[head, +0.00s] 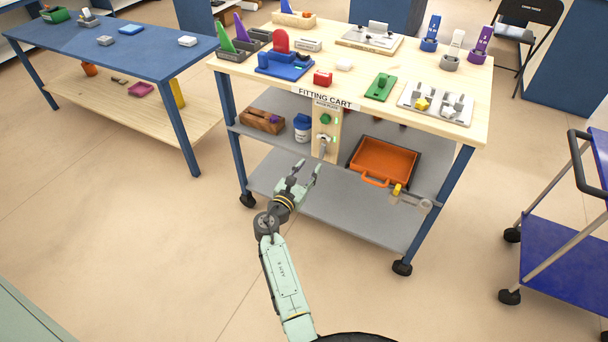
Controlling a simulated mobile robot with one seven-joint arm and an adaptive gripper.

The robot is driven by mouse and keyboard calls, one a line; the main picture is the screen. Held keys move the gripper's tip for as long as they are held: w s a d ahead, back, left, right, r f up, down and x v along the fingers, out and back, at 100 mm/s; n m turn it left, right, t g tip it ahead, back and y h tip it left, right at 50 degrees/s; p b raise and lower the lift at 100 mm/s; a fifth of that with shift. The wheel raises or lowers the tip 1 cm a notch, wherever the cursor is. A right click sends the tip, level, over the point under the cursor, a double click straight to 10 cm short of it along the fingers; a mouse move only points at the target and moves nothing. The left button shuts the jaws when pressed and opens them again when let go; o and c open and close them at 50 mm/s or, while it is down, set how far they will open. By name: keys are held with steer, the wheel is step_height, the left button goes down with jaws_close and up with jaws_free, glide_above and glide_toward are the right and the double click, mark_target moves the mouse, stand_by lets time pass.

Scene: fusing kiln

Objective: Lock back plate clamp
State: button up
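The back plate (318,148) is a narrow upright wooden board on the near side of the fitting cart, under a small label. A green round part (325,118) sits on its upper half. The back plate clamp (323,142) is a small grey metal piece low on the board; its lever position is too small to tell.
The cart top (350,73) holds several fixtures. An orange tray (384,160) is right of the board on the middle shelf; a wooden block (262,120) and a blue-lidded jar (302,128) are left. A blue cart (570,235) stands far right. The floor in front is clear.

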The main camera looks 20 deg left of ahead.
steer(key=shift+s, duration=1.45)
